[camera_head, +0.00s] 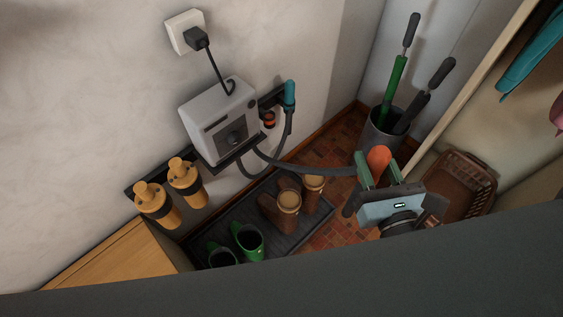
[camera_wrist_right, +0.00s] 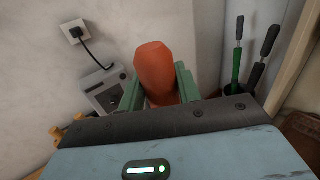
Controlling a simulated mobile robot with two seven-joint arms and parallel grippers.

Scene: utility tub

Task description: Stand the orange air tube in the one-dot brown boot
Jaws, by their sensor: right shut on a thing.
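My right gripper (camera_head: 379,168) is shut on the orange air tube (camera_head: 378,156), right of the boots and above the floor. In the right wrist view, the tube (camera_wrist_right: 154,70) sticks up between the green fingers. Two brown boots stand side by side on the dark tray (camera_head: 287,243), a nearer one (camera_head: 284,215) and a farther one (camera_head: 313,192), with tan-rimmed tops. Their dots cannot be made out, so I cannot tell which has one dot. My left gripper is not in view.
A teal tube (camera_head: 289,93) hangs beside the machine, near a small orange-ringed holder (camera_head: 268,119). Green boots (camera_head: 248,239) stand at the tray's near end. Yellow canisters (camera_head: 155,205) hang on the left wall. A bin (camera_head: 384,128) with long-handled tools and a brown basket (camera_head: 467,187) stand right.

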